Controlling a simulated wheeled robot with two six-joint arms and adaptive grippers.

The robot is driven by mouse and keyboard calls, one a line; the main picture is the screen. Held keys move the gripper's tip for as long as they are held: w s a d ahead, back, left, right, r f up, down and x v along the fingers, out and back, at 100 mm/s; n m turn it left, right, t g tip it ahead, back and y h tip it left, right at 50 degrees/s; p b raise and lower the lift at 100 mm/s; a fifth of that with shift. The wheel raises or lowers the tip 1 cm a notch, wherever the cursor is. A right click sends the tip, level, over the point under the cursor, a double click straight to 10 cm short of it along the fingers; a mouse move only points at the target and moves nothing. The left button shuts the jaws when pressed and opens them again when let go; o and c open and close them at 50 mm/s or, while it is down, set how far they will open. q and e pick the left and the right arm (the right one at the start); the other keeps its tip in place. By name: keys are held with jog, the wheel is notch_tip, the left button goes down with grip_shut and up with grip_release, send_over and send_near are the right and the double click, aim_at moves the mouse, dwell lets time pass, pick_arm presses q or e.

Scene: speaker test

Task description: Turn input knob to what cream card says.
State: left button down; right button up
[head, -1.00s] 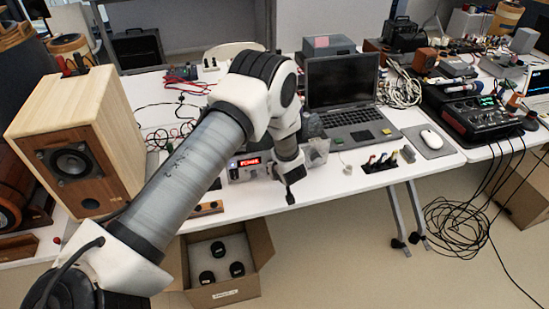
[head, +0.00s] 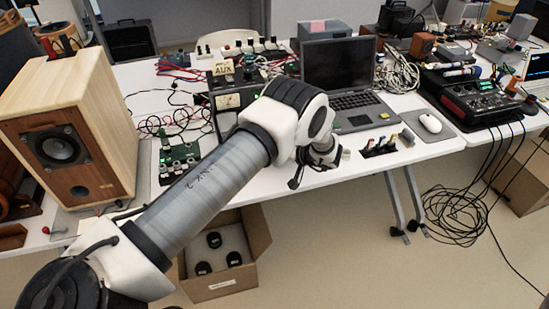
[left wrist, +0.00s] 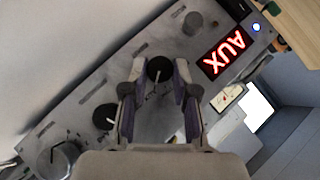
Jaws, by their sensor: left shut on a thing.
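A cream card (head: 222,69) reading AUX stands at the back of the table, beside the top of a dark unit with a meter (head: 229,101). My left gripper reaches across the front of the table in the head view; its fingers are hidden there. In the left wrist view my left gripper (left wrist: 159,85) is shut on a dark round knob (left wrist: 159,67) with a pale pointer line, on a grey panel (left wrist: 125,65). A lit red display (left wrist: 225,53) on that panel reads AUX. A second dark knob (left wrist: 106,115) sits apart, to the lower left.
A wooden speaker (head: 72,135) stands at the left, with a green circuit board (head: 178,158) to its right. A laptop (head: 343,75) and mouse (head: 431,123) are right of my arm. An open box (head: 258,238) is on the floor below.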

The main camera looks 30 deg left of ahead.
pick_arm(q)
jog(key=shift+w, duration=0.1)
dwell(0.5)
jog(key=c, duration=0.9)
grip_release()
jog(key=w+v, duration=0.1)
jog(key=v, duration=1.1)
jog(key=shift+s+f, duration=0.15)
jog(key=shift+s, duration=0.25)
jog(key=shift+d, duration=0.1)
